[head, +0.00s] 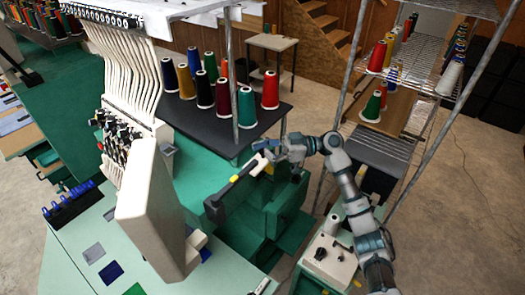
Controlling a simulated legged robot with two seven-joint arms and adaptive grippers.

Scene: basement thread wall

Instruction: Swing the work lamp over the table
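The work lamp (233,190) appears as a dark, slanted bar with a rounded dark end at its lower left. It is beside the pale sewing-machine head, in front of the green machine body. My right gripper (268,158) is at the lamp's upper right end, at or very near it. The fingers are small and overlap the lamp, so I cannot tell whether they are closed on it. The pale green table (75,280) spreads across the lower left, left of the lamp. My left gripper cannot be made out.
The large cream machine head (155,215) stands between the lamp and the table's left part. Several thread cones stand on a black shelf (185,115) behind. A wire rack (420,80) with metal posts is at right.

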